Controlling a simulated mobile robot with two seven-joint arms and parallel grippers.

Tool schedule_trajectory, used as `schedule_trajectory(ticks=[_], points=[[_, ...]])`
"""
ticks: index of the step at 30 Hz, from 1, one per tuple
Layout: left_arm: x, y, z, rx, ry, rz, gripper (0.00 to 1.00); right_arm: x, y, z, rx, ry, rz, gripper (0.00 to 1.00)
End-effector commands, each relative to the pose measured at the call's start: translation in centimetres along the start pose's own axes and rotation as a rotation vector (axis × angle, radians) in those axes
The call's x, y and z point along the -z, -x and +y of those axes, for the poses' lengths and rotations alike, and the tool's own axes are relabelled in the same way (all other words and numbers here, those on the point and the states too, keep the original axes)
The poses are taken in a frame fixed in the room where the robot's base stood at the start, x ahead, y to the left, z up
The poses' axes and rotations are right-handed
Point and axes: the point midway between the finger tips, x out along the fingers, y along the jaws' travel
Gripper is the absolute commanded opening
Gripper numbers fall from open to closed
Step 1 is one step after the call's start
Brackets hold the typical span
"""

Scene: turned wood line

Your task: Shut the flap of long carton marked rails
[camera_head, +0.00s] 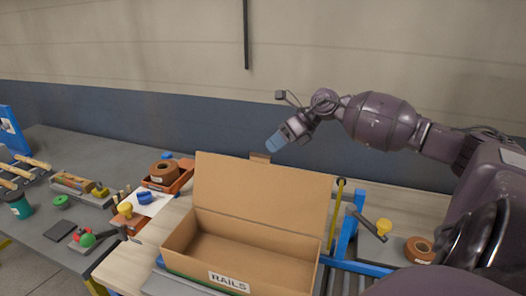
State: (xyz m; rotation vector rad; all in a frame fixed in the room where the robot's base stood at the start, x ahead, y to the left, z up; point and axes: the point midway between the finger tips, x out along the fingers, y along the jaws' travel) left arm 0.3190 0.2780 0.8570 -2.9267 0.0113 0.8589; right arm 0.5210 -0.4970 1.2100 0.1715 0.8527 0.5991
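The long carton (195,264) stands on the bench in the lower middle, with a white label reading RAILS on its front wall. Its brown flap (262,196) stands up along the back edge, leaning slightly backward, so the carton is open. The part of the inside that shows looks empty. My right gripper (276,142) hangs in the air above and behind the flap's top edge, apart from it in the picture. Its blue tip end shows small, and I cannot tell whether the fingers are apart. My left gripper is not in view.
Right of the carton are a yellow post (336,213), a blue frame (347,222), a yellow-knobbed lever (383,227) and a tape roll (419,250). Left are an orange tray (182,182) with a brown roll, a paper sheet and small tools. A wall stands behind.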

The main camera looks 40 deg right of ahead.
Motion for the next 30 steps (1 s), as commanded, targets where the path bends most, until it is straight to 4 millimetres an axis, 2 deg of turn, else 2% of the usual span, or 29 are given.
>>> schedule_trajectory(ticks=[3, 9, 21, 22, 27, 28, 30], points=[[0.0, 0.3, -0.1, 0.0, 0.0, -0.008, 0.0, -0.1, -1.9, 0.1, -0.004, -0.002, -0.002, 0.31], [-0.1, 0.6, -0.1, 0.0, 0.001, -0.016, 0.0, -0.1, -4.0, 0.0, -0.001, -0.001, -0.002, 0.31], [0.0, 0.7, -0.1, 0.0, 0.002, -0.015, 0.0, 0.0, -4.8, 0.0, 0.0, -0.002, -0.001, 0.31], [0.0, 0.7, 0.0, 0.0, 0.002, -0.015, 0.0, 0.0, -4.8, 0.0, 0.0, -0.001, -0.001, 0.29], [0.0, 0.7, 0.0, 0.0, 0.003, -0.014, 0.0, 0.0, -4.8, 0.0, 0.0, -0.001, -0.001, 0.03], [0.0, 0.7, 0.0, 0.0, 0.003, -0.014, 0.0, 0.0, -4.8, 0.0, 0.0, -0.002, -0.001, 0.0], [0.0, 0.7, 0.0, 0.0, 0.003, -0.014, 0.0, 0.0, -4.8, 0.0, 0.0, -0.001, 0.0, 0.0]])
